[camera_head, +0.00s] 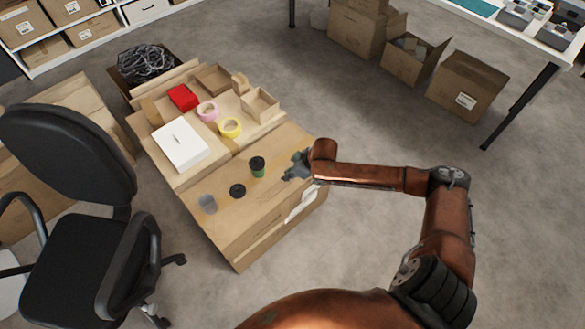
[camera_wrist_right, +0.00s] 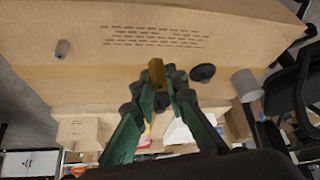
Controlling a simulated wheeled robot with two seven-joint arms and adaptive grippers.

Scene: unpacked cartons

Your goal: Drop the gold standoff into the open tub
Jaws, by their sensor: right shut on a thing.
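My right gripper (camera_head: 288,176) hangs over the right part of the large carton's top in the head view. In the wrist view its green fingers (camera_wrist_right: 158,88) are shut on the gold standoff (camera_wrist_right: 156,72), which points out past the fingertips. The standoff cannot be made out in the head view. The open tub (camera_head: 208,204), grey and see-through, stands upright near the carton's left front edge, apart from the gripper; it also shows at the right of the wrist view (camera_wrist_right: 245,84). My left gripper is not in view.
A black round lid (camera_head: 237,191) lies beside the tub. A lidded jar with green contents (camera_head: 257,166) stands between lid and gripper. A small grey cylinder (camera_wrist_right: 62,48) is on the carton. Tape rolls (camera_head: 230,127), a white box (camera_head: 180,145) and a chair (camera_head: 75,180) are nearby.

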